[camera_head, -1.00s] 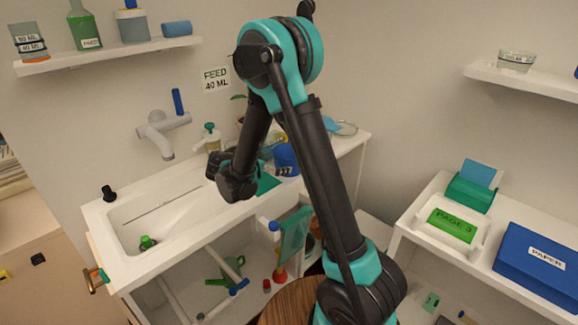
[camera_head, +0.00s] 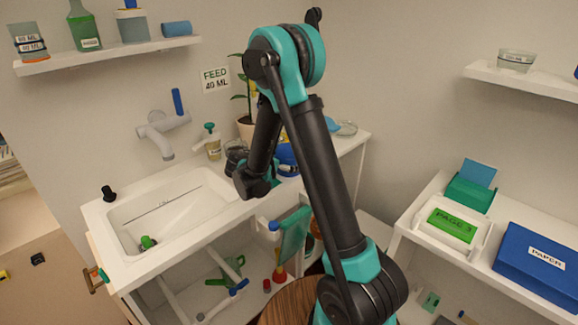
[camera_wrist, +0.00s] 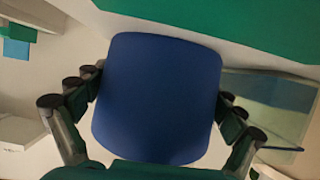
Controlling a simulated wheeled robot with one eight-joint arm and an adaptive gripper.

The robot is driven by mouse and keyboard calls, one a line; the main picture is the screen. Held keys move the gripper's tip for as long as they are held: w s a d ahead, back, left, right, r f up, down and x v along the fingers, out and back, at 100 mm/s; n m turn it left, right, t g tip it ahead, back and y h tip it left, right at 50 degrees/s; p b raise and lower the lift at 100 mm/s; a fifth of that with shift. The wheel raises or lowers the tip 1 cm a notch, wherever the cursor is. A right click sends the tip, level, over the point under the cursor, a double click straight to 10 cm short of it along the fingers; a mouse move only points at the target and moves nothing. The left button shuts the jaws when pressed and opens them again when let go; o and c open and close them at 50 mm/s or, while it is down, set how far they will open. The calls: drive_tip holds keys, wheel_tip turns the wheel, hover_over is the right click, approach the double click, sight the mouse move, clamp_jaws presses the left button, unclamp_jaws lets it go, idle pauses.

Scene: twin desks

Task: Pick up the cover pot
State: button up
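I take the blue pot (camera_head: 287,158) at the right of the sink counter to be the cover pot. My arm hides part of it in the head view. In the wrist view a large plain blue rounded body (camera_wrist: 158,100), apparently that pot, fills the space between my fingers. My gripper (camera_wrist: 162,84) is open, with one finger on each side of the blue body. I cannot tell whether the fingers touch it. In the head view my dark gripper (camera_head: 246,168) is just left of the pot, its fingertips hard to make out.
A potted plant (camera_head: 245,127) and a soap bottle (camera_head: 213,146) stand behind my gripper. The sink (camera_head: 165,212) lies to the left. A teal towel-like sheet (camera_head: 293,235) hangs at the counter front.

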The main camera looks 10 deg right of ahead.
drive_tip(key=c, duration=0.8)
drive_tip(key=shift+r, duration=0.1)
wheel_tip(320, 180, up, 20)
drive_tip(key=shift+f, duration=0.1)
